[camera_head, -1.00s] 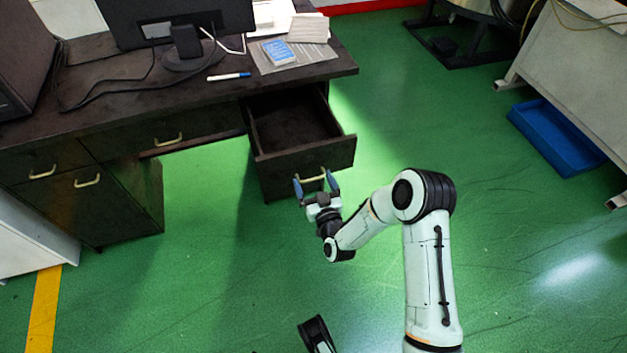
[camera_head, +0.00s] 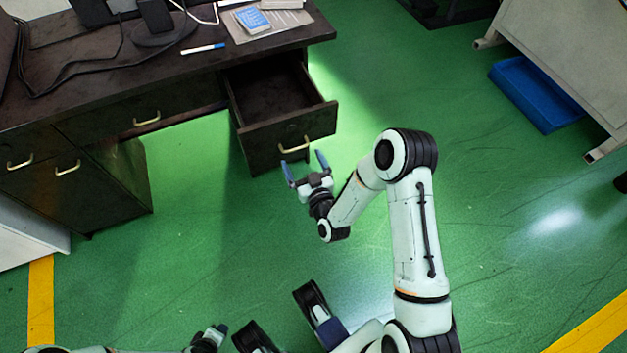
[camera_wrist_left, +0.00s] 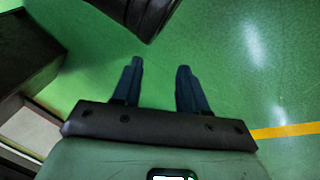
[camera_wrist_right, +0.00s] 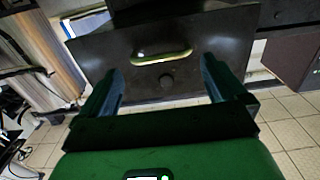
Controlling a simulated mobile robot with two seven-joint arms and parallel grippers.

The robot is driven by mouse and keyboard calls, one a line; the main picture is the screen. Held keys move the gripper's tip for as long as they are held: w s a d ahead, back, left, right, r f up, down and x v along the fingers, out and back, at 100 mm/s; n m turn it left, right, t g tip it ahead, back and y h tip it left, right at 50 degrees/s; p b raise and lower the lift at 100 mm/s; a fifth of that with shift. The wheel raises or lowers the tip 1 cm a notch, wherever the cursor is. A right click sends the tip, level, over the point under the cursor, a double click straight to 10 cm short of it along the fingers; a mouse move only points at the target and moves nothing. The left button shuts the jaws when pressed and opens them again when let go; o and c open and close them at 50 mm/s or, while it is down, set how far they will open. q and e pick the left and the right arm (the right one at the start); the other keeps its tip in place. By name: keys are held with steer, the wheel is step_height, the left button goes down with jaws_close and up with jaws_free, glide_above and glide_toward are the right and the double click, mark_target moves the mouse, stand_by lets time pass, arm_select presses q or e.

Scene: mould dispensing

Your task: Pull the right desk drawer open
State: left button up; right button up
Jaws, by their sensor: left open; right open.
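The right desk drawer (camera_head: 290,138) is pulled out of the dark desk (camera_head: 110,92), and its empty inside shows from above. Its pale curved handle (camera_head: 294,145) is on the front face. My right gripper (camera_head: 304,166) is open and empty just in front of the drawer front, apart from the handle. In the right wrist view the handle (camera_wrist_right: 162,57) lies beyond and between the open fingers (camera_wrist_right: 162,88), above a round knob or lock. My left gripper (camera_wrist_left: 156,85) is open and empty over the green floor; it shows at the bottom of the head view (camera_head: 216,335).
On the desktop are a monitor stand (camera_head: 158,22), a blue-and-white marker (camera_head: 203,49) and a blue packet (camera_head: 252,19) on a sheet. Left drawers (camera_head: 100,180) are shut. A blue tray (camera_head: 540,95) lies on the floor at right. The floor between is clear.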

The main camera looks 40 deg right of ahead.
arm_select(q)
steer(key=shift+s+d+r+p, duration=0.2)
steer(key=shift+s+r, duration=0.05)
steer(key=shift+s, duration=0.15)
steer(key=shift+s+d+r+p, duration=0.15)
steer(key=shift+s+d+r, duration=0.05)
steer(key=shift+s, duration=0.2)
arm_select(e)
steer(key=v, duration=0.9)
steer(key=shift+s, duration=0.2)
steer(key=shift+f, duration=0.1)
